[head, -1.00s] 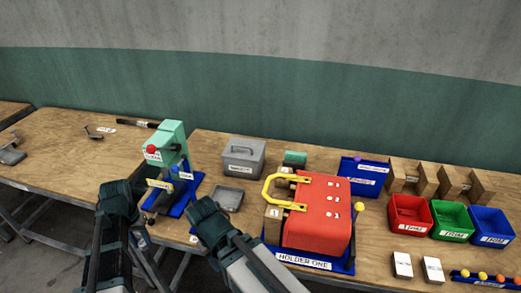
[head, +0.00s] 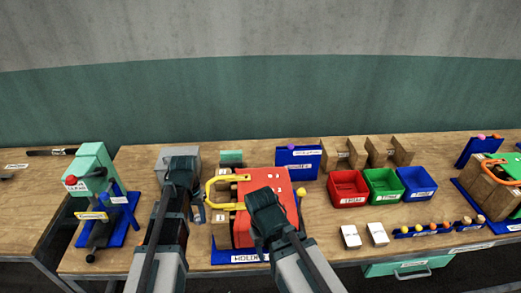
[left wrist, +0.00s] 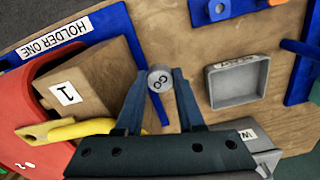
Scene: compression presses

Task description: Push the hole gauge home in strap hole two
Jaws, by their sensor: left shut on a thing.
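The hole gauge (left wrist: 160,78) is a round grey piece with GO on its face, held between my left gripper's fingertips in the left wrist view; in the head view it is hidden. My left gripper (head: 195,213) is shut on it, above the table just left of holder one. The red strap piece (head: 283,183) drapes over holder one (head: 250,257), with a yellow loop (head: 212,192) at its left. A white "2" mark (left wrist: 26,165) shows at the lower left in the left wrist view, apart from the gauge. My right gripper (head: 262,205) is over the red piece, its fingertips hidden.
A wooden block marked 1 (left wrist: 85,85) stands beside the red piece. A grey tray (left wrist: 235,82) lies to the right in the left wrist view. A teal press (head: 92,165) stands at left; red (head: 348,200), green (head: 383,200) and blue (head: 418,195) bins are at right.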

